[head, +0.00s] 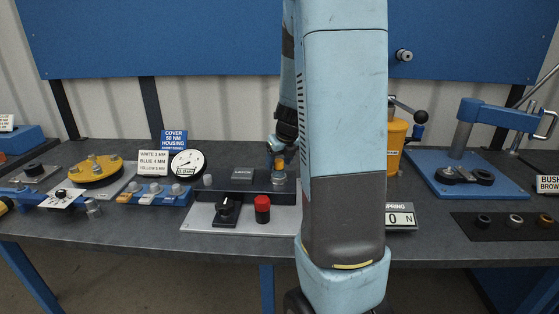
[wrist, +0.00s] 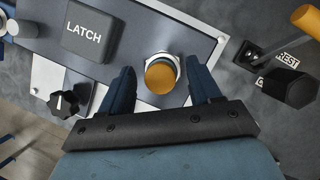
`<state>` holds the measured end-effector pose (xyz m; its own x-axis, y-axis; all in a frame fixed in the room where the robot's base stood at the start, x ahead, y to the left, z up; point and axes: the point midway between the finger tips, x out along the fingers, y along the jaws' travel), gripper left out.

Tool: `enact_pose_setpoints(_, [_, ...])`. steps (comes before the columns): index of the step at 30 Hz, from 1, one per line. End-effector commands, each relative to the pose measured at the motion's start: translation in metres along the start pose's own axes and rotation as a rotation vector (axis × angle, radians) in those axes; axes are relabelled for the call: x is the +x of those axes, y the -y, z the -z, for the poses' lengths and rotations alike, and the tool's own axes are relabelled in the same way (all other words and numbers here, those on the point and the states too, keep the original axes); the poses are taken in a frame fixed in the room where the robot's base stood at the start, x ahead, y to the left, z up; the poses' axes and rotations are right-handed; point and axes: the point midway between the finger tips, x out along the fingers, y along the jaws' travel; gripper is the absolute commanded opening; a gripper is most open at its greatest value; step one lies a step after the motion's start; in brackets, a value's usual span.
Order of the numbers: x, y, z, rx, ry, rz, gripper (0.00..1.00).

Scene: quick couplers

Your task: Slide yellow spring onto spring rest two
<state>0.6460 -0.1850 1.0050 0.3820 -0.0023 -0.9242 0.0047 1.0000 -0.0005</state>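A yellow-orange cylinder (wrist: 160,76), which I take to be the yellow spring though no coils are clear, stands in a metal collar (wrist: 174,58) on the latch panel. It also shows in the head view (head: 279,163), below my gripper (head: 278,146). In the wrist view my gripper (wrist: 163,90) is open, with one dark blue finger on each side of the cylinder and a gap to both. A plate reading REST (wrist: 287,58) lies at the right, near a black knob-like post (wrist: 288,89) and another orange-topped post (wrist: 306,19). Which rest is two cannot be told.
A block marked LATCH (wrist: 90,31) and a black rotary knob (wrist: 67,103) are left of my gripper. A red button (head: 262,207) stands on the panel. A SPRING readout (head: 400,217) is partly hidden by my arm. A blue press (head: 470,150) stands right.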

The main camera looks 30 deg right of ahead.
Motion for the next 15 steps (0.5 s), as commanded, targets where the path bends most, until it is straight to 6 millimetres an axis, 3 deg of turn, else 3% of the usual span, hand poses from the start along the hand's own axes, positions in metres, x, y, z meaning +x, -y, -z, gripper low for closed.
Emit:
enact_pose_setpoints(2, [-0.0002,0.0001,0.0000,0.000,0.000,0.000,0.54])
enact_pose_setpoints(15, [-0.0003,0.0005,0.0000,0.001,0.000,0.000,0.12])
